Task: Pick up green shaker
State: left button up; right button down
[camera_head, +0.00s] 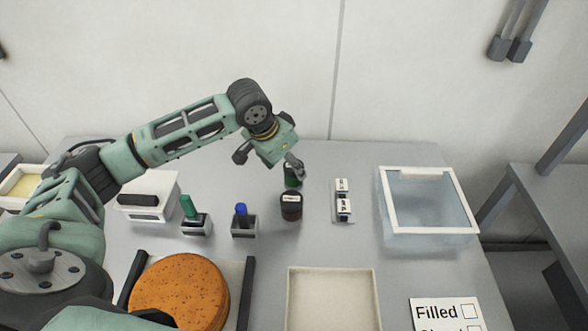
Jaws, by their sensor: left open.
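A dark green shaker (292,180) stands on the grey table, just behind a dark round jar (291,207) with a white label. The jar and one finger of my left gripper partly hide it. My left gripper (269,164) is open, tilted over the back of the table. Its right finger is at the shaker's top in the picture, and its left finger is well to the left. I cannot tell whether the finger touches the shaker. Another green upright piece (188,207) stands in a small grey holder further left. My right gripper is not in view.
A blue-topped piece (241,211) stands in a holder left of the jar. Labelled small blocks (342,200) and a clear bin with a white rim (387,210) are right. A pale tray (291,300), an orange-brown round (178,293) and a "Filled" card (445,312) lie in front.

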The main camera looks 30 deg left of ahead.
pick_arm(q)
jog(key=p+x, duration=0.1)
jog(key=x, duration=0.1)
jog(key=shift+w+d+f, duration=0.1)
jog(key=shift+w+f, duration=0.2)
jog(key=shift+p+x, duration=0.35)
jog(key=shift+x, duration=0.85)
jog(key=shift+w+f, duration=0.1)
jog(key=shift+f, duration=0.05)
jog(key=c, duration=1.2)
jog(key=shift+c, duration=0.2)
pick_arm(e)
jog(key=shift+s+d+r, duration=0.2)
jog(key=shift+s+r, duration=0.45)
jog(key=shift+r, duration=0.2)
